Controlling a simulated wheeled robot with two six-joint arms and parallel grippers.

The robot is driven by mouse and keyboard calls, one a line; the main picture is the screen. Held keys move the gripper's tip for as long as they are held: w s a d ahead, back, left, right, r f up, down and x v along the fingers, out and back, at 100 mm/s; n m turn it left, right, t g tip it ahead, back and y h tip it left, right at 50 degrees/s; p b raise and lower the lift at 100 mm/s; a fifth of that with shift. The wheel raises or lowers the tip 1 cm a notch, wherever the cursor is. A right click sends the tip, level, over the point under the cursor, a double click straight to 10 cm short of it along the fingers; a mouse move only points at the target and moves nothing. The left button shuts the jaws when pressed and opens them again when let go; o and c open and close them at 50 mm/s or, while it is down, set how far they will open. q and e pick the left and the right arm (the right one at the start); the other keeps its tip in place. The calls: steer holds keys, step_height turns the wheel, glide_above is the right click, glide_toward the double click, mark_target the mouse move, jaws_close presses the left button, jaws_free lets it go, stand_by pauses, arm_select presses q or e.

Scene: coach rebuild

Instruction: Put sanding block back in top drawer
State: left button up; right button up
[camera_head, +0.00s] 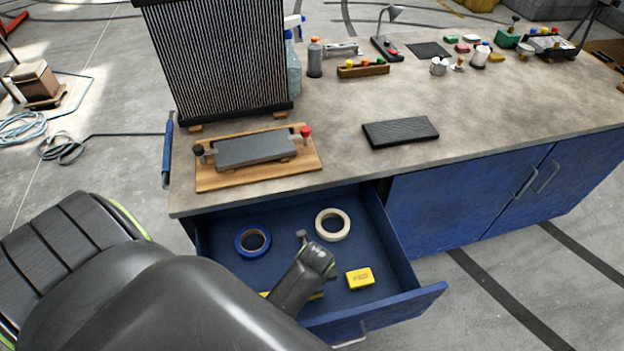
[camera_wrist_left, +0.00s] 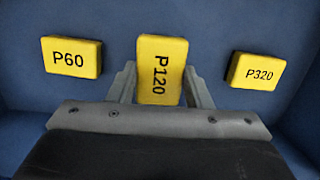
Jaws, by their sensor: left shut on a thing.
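The top drawer (camera_head: 408,262) is pulled open under the bench top. My left gripper (camera_wrist_left: 160,76) is over the drawer, shut on a yellow sanding block marked P120 (camera_wrist_left: 161,52), a finger on each side. In the left wrist view, a yellow P60 block (camera_wrist_left: 72,57) lies to its left and a P320 block (camera_wrist_left: 252,71) to its right, both apart from it on the blue drawer floor. I cannot tell whether the held block touches the floor. In the head view my arm hides the fingers and much of the yellow blocks; one block (camera_head: 360,278) shows clear. My right gripper is out of view.
Blue tape (camera_head: 240,247) and cream tape (camera_head: 345,226) rolls lie at the drawer's back. Above, the bench top holds a sharpening stone on a wooden board (camera_head: 215,183), a black textured block (camera_head: 400,131) and a tall radiator (camera_head: 215,60). Blue cabinet doors (camera_head: 440,205) are shut.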

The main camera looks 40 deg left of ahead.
arm_select(q)
steer(key=shift+f, duration=2.1)
steer(key=shift+f, duration=0.15)
steer(key=o, duration=1)
steer(key=r, duration=0.4)
steer(key=d+r, duration=0.1)
steer(key=r, duration=0.3)
steer(key=s+r+p, duration=0.1)
steer(key=r, duration=0.3)
steer(key=shift+s+d+r, duration=0.1)
steer(key=shift+d+r, duration=0.05)
steer(key=shift+d, duration=0.05)
